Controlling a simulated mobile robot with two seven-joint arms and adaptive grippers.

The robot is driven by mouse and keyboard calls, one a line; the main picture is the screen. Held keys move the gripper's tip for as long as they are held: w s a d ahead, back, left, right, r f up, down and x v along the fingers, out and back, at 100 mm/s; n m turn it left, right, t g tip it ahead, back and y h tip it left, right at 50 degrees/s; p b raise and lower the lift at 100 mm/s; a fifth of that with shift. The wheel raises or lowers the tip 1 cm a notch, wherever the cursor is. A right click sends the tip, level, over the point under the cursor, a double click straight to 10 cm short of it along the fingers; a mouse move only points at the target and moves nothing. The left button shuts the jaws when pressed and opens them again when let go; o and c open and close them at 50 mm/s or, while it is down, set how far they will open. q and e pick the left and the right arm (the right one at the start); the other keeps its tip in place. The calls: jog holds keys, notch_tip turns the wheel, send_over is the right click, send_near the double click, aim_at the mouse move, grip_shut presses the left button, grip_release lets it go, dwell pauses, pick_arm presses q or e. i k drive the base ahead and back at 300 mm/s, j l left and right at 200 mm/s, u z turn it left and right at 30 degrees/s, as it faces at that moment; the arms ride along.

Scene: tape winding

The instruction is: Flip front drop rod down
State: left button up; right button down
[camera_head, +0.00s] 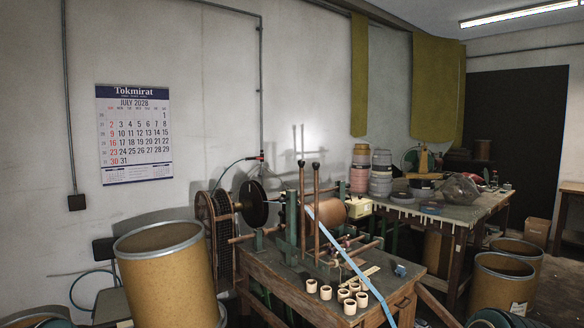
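The tape winding machine (292,240) stands on a wooden bench (285,290) in the middle of the head view. Two thin copper-brown rods stand upright on it, a left rod (302,205) and a right rod (316,205). They are close together and nearly parallel, and I cannot tell for sure which is the front drop rod. A light blue tape (345,257) slants down to the right from behind the rods and over the bench's front edge. A copper-coloured roll (331,212) sits just right of the rods. Neither of my grippers is in view.
Several small cream cups (325,292) stand on the bench's front. A large drum (165,275) stands at left, and more drums (500,280) at right. A second table (455,215) with stacked tape rolls (380,175) is behind right. A calendar (134,135) hangs on the wall.

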aim_at(316, 165)
jog(key=i+l+u, duration=0.55)
jog(key=i+l, duration=0.3)
